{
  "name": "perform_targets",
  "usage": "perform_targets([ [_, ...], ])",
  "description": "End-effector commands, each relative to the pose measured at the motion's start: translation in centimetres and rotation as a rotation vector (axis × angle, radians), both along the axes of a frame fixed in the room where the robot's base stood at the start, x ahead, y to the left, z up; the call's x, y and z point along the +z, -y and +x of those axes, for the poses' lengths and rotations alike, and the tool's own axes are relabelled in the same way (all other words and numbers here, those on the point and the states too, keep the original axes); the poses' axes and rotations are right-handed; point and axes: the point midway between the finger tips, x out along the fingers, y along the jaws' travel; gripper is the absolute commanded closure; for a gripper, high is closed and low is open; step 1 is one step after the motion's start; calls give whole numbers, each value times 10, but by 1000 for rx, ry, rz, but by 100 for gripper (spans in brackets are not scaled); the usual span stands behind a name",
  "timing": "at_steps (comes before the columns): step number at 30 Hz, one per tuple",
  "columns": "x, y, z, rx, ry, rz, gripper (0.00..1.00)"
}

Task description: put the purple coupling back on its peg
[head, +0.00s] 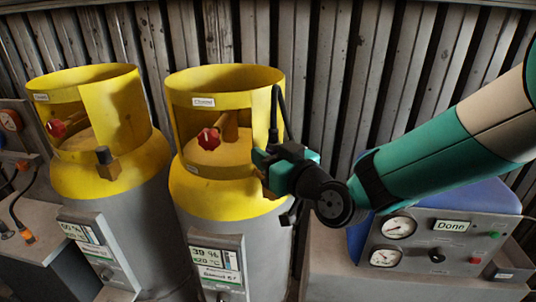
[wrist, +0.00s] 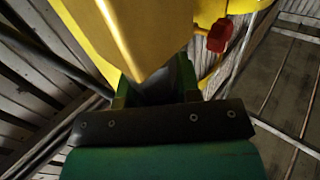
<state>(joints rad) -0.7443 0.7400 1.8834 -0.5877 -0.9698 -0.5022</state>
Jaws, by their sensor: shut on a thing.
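I see no clearly purple coupling or bare peg in either view. My gripper (head: 262,170) is at the right side of the right yellow-topped cylinder (head: 225,185), close against its yellow collar. In the wrist view my gripper (wrist: 157,90) is shut on a dark grey part (wrist: 160,85), mostly hidden by the fingers and the yellow metal in front. I cannot tell whether this part is the coupling.
A red valve knob (head: 209,138) sits inside the right collar and shows in the wrist view (wrist: 219,35). A second cylinder (head: 105,185) stands to the left. A gauge panel reading "Done" (head: 440,245) is at lower right. A corrugated wall (head: 340,80) stands close behind.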

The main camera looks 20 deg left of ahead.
Motion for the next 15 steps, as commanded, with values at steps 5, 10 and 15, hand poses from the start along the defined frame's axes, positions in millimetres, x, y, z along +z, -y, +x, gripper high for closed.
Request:
perform_targets([
  [5,-3,0,0,0,1,2,64],
  [10,-2,0,0,0,0,1,39],
  [15,-3,0,0,0,0,-1,39],
])
